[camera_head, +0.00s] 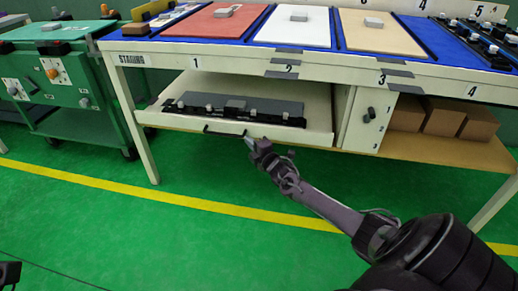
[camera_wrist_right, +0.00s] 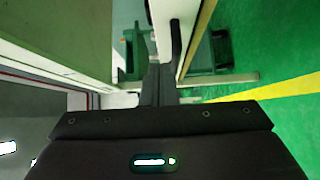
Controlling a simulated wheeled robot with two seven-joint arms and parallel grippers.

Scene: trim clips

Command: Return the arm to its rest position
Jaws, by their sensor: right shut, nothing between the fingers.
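My right arm reaches in from the lower right in the head view. My right gripper (camera_head: 249,142) is shut and empty, just in front of the drawer's front edge, near its dark handle (camera_head: 222,132). I cannot tell whether it touches the drawer. In the right wrist view its dark fingers (camera_wrist_right: 160,84) are together, beside a pale panel edge. The drawer (camera_head: 318,134) is pulled out under the table and holds a dark tray (camera_head: 240,108) with several small grey pieces. A small dark part of mine shows at the lower left edge; its jaws cannot be made out.
The table (camera_head: 225,53) above carries a red, a white and a tan panel on blue. A small cabinet (camera_head: 368,118) and cardboard boxes (camera_head: 440,116) stand right of the drawer. A green cart (camera_head: 60,85) stands at left. The green floor (camera_head: 180,232) in front is clear.

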